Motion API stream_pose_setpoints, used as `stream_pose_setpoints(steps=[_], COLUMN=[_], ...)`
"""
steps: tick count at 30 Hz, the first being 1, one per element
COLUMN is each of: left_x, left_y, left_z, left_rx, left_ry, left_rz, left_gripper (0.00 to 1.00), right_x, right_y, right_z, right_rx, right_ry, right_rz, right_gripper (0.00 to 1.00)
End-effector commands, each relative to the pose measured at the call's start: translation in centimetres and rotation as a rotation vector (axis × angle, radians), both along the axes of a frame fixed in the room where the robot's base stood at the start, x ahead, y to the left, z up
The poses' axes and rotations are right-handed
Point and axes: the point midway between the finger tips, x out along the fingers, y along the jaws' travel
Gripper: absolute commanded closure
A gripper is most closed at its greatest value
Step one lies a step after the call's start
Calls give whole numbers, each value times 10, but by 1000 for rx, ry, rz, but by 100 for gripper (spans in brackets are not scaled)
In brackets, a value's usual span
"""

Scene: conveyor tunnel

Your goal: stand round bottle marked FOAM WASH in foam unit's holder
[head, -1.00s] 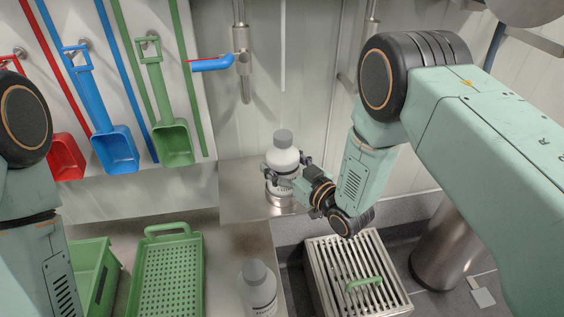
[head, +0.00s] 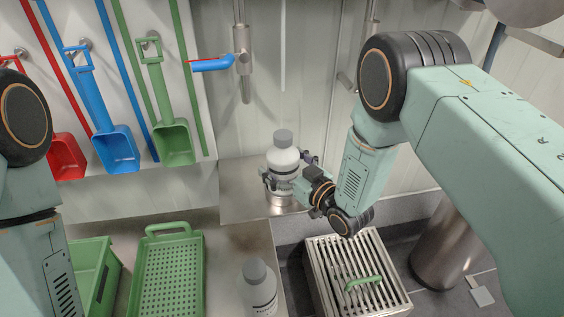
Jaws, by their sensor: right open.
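A round white bottle (head: 283,161) with a grey cap stands upright in a round metal holder (head: 280,197) on the steel ledge. Its marking cannot be read from here, and its lower part is partly hidden by my gripper. My right gripper (head: 286,172) is open, with its fingers spread on either side of the bottle's lower body. Whether a finger still touches the bottle cannot be told. A second white bottle (head: 259,290) with a grey cap stands on the nearer counter. My left arm shows at the left edge, but its gripper is out of view.
A green perforated tray (head: 168,233) and a green bin (head: 104,285) are at the lower left. A slatted metal grate (head: 320,262) with a green handle lies right of the counter. A blue-handled valve pipe (head: 242,62) and hanging scoops (head: 116,148) are on the wall behind.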

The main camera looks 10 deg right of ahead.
Motion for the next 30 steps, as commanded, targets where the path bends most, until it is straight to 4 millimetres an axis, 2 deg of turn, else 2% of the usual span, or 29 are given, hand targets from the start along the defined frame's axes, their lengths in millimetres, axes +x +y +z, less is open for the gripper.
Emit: stream_pose_setpoints(steps=[7, 14, 24, 30], left_x=[0, 0, 0, 0], left_y=[0, 0, 0, 0], left_z=[0, 0, 0, 0], left_rx=[0, 0, 0, 0], left_ry=[0, 0, 0, 0], left_rz=[0, 0, 0, 0], left_gripper=[61, 61, 61, 61], right_x=[0, -11, -69, -95], right_y=[0, -7, -38, -52], right_z=[-1, -2, 4, 7], right_rx=[0, -2, 0, 0], right_ry=[1, 9, 7, 4], right_rz=[0, -3, -4, -3], right_gripper=[1, 1, 1, 1])
